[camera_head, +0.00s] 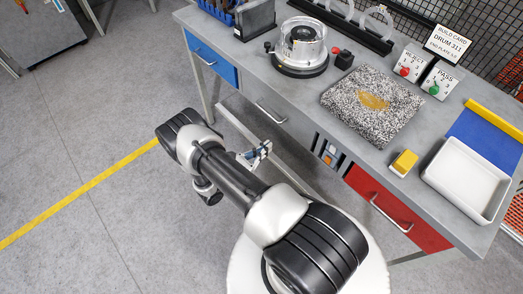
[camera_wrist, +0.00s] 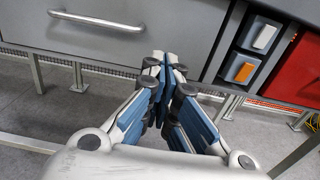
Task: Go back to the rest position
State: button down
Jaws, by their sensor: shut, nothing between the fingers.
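My gripper (camera_head: 257,153) is in front of the workbench (camera_head: 285,95), below the level of its top and near the grey drawer fronts. In the wrist view my gripper (camera_wrist: 166,68) is shut, its blue-padded fingers meeting with nothing between them. Behind the fingers is a grey drawer with a bar handle (camera_wrist: 96,20). My arm reaches out from the lower middle of the head view, apart from the bench top.
On the bench are a clear-domed device (camera_head: 302,42), a speckled stone slab (camera_head: 372,105), a yellow block (camera_head: 404,162) and a white tray (camera_head: 467,178). Below are a blue drawer (camera_head: 210,62) and a red drawer (camera_head: 395,215). The floor to the left is clear, with a yellow line (camera_head: 80,193).

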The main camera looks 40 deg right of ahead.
jog(key=shift+a, duration=0.9)
jog(key=s+a+r+m+g+y, duration=0.2)
jog(key=r+m+g+y, duration=0.3)
jog(key=r, duration=0.8)
jog(key=s+a+r+m+g+y, duration=0.1)
jog(key=a+r+m+y, duration=0.15)
jog(key=r+m, duration=0.75)
jog(key=s+a+r+m+t+y, duration=0.3)
jog(key=s+a+r+t+y, duration=0.6)
jog(key=s+a+r, duration=0.4)
notch_tip(320, 180, up, 5)
jog(key=shift+a+f+m+t+y, duration=0.2)
jog(key=shift+a+m+t+y, duration=0.15)
jog(key=shift+a+y, duration=0.35)
jog(key=shift+s+d, duration=0.15)
jog(key=shift+d, duration=0.1)
